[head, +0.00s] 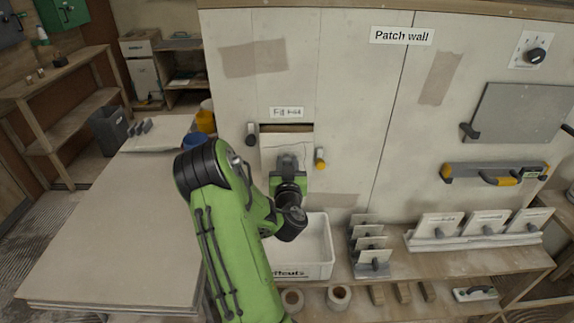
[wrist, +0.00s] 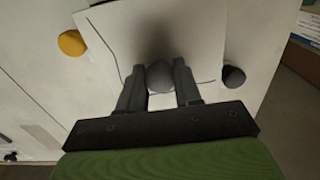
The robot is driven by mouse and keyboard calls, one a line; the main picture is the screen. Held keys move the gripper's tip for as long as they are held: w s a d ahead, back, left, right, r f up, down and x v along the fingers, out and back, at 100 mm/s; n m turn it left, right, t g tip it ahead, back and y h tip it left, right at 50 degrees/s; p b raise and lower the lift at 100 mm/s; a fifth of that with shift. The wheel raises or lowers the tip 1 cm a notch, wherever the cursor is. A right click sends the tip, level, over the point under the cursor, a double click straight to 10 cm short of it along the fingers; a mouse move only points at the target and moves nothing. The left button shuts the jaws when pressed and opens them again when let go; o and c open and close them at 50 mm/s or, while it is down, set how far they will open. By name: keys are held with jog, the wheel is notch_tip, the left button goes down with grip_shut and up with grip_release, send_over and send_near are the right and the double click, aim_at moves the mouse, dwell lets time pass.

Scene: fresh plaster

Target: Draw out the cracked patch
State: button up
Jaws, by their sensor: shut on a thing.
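The cracked patch (head: 280,144) is a pale panel set in an opening of the wall, with a dark gap along its top edge. In the wrist view the patch (wrist: 120,28) shows thin dark crack lines and a round grey knob (wrist: 160,77). My gripper (wrist: 160,82) is shut on this knob, one finger on each side. In the head view my gripper (head: 288,160) covers the patch's lower part. A dark catch (head: 251,134) sits left of the opening and a yellow catch (head: 320,158) right of it. They also show in the wrist view, dark (wrist: 233,77) and yellow (wrist: 72,43).
A white offcuts bin (head: 318,250) stands below the patch, partly behind my arm. A rack of small tiles (head: 370,248) is right of it. A wide, mostly bare table (head: 110,225) is at left. A yellow-handled level (head: 495,173) hangs on the wall at right.

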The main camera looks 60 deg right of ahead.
jog(key=shift+b+v, duration=1.1)
jog(key=shift+v, duration=0.7)
